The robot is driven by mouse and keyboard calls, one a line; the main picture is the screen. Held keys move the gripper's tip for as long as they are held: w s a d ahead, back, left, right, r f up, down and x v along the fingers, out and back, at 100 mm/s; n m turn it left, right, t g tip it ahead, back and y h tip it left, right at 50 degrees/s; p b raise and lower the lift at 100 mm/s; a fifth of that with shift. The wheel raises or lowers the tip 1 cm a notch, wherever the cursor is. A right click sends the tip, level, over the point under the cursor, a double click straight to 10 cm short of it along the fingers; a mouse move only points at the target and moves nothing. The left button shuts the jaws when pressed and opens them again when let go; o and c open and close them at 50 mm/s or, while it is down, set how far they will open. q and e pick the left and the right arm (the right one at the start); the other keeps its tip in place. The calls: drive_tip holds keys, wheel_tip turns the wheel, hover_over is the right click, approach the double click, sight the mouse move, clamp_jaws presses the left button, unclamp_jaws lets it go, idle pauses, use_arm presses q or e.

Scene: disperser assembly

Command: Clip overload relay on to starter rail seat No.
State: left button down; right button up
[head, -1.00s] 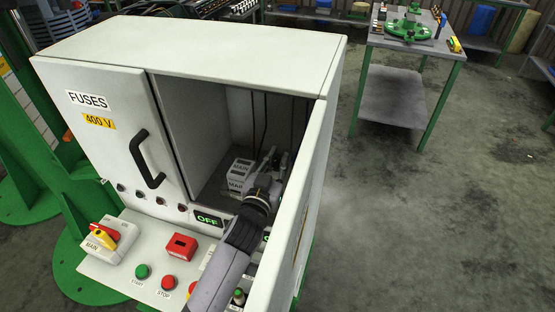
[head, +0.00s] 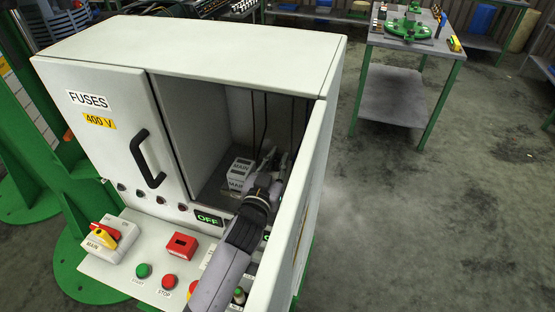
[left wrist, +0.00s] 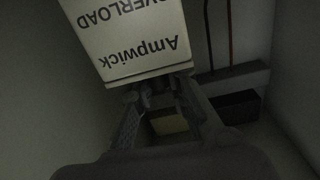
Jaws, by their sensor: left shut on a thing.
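My left gripper (head: 278,160) reaches into the open right bay of the white cabinet (head: 200,50). In the left wrist view the gripper (left wrist: 160,92) is shut on the overload relay (left wrist: 130,38), a pale box printed "OVERLOAD" and "Ampwick", seen upside down. In the left wrist view a grey rail-like strip (left wrist: 232,78) lies on the wall beyond the relay. I cannot tell whether the relay touches any seat. My right gripper is not in view.
The open door (head: 292,210) stands close to the right of my arm. A dark block (left wrist: 238,106) and thin cables (left wrist: 208,35) show by the back wall.

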use_arm(q)
drive_tip(key=shift+r, duration=0.1)
idle(0.5)
drive_tip(key=shift+f+b, duration=0.95)
drive_tip(key=shift+f, duration=0.4)
drive_tip(key=c, duration=1.5)
unclamp_jaws()
drive_tip(key=shift+o, duration=0.2)
drive_tip(key=shift+f, duration=0.15)
drive_tip(key=shift+s, duration=0.15)
drive_tip(key=v, duration=1.1)
drive_tip(key=shift+s, duration=0.35)
drive_tip(key=shift+a, duration=0.15)
